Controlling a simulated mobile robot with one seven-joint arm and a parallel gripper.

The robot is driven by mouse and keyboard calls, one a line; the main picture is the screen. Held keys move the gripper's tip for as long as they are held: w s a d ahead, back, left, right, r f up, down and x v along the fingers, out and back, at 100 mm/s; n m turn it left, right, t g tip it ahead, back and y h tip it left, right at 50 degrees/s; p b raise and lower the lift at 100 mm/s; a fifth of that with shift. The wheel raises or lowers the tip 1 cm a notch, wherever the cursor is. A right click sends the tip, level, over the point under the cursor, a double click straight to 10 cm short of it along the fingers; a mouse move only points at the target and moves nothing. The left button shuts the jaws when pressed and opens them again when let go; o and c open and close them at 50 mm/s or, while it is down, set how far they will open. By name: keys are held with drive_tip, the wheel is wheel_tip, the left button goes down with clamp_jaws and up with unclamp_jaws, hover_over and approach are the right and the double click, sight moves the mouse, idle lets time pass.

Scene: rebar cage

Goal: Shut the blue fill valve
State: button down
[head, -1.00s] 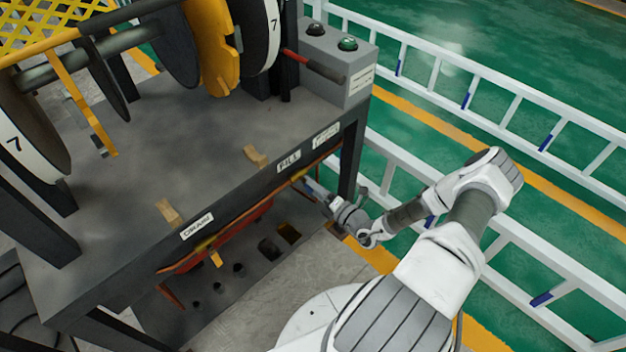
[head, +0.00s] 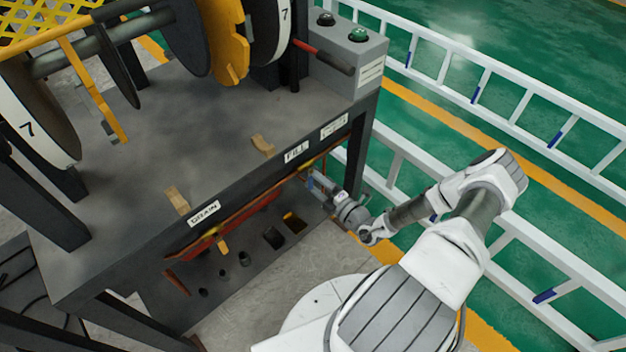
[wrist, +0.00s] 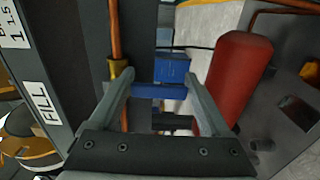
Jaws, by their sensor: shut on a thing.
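The blue fill valve (wrist: 160,91) shows in the wrist view as a blue lever lying crosswise, with a blue block (wrist: 172,68) just beyond it. My gripper (wrist: 159,84) has one finger at each end of the lever and is shut on it. A copper pipe (wrist: 115,40) with a brass fitting runs beside the left finger. In the head view my gripper (head: 314,183) reaches under the bench edge below the FILL label (head: 296,152). The valve is too small and covered to make out there.
A red cylinder (wrist: 238,80) stands close to the right finger in the wrist view. The dark bench (head: 130,200) overhangs the gripper, with a DRAIN label (head: 204,213) farther left. White railings (head: 570,260) run along the right, near my arm.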

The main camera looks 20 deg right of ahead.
unclamp_jaws()
drive_tip(key=shift+s, duration=0.1)
drive_tip(key=p+v, duration=0.2)
drive_tip(key=v, duration=1.5)
drive_tip(key=shift+s, duration=0.15)
